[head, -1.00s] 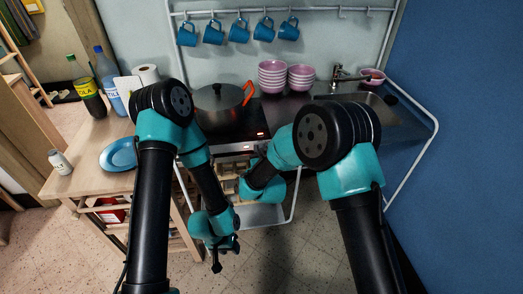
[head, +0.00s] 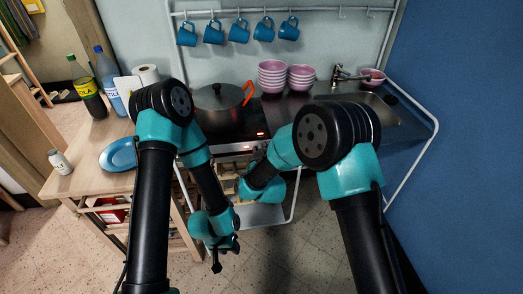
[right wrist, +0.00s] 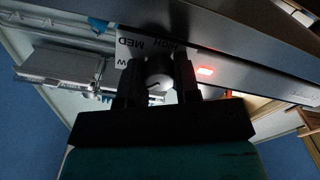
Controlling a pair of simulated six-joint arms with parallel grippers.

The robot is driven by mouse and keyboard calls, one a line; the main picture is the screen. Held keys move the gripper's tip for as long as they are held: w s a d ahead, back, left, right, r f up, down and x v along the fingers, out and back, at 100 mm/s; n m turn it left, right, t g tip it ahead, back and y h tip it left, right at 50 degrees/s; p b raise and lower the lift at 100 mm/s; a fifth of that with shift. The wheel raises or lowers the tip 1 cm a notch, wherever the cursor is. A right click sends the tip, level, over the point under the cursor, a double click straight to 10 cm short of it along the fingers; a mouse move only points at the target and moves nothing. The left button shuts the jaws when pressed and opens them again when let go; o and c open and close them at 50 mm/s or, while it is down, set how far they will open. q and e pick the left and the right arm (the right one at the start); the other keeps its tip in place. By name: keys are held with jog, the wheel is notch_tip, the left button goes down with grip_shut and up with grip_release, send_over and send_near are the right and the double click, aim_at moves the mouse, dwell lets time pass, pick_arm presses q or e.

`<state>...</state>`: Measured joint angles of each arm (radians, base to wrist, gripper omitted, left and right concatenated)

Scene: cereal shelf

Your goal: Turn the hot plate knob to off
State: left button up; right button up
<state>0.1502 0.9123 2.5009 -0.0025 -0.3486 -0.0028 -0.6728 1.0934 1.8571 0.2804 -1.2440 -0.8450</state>
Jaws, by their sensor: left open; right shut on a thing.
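The hot plate (head: 232,149) has a silver front panel and a glowing red light. Its round knob (right wrist: 158,73) shows in the right wrist view, with a dark pointer mark and upside-down LOW, MED and HIGH labels (right wrist: 150,42) behind it. My right gripper (right wrist: 156,84) is shut on the knob, one finger on each side. In the head view my own right arm hides the knob and those fingers. My left gripper (head: 216,261) is open and empty, pointing down in front of the counter, away from the knob.
A pot (head: 221,106) with orange handles stands on the hot plate. Pink bowls (head: 272,78) and a sink (head: 365,105) are to the right. Bottles and a blue plate (head: 118,154) are on the wooden table to the left. The floor in front is clear.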

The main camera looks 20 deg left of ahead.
jog(key=n, duration=0.3)
jog(key=shift+n, duration=2.3)
jog(key=o, duration=0.9)
jog(key=shift+f, duration=0.1)
jog(key=shift+o, duration=0.2)
jog(key=shift+s+f, duration=0.1)
jog(key=shift+s, duration=0.1)
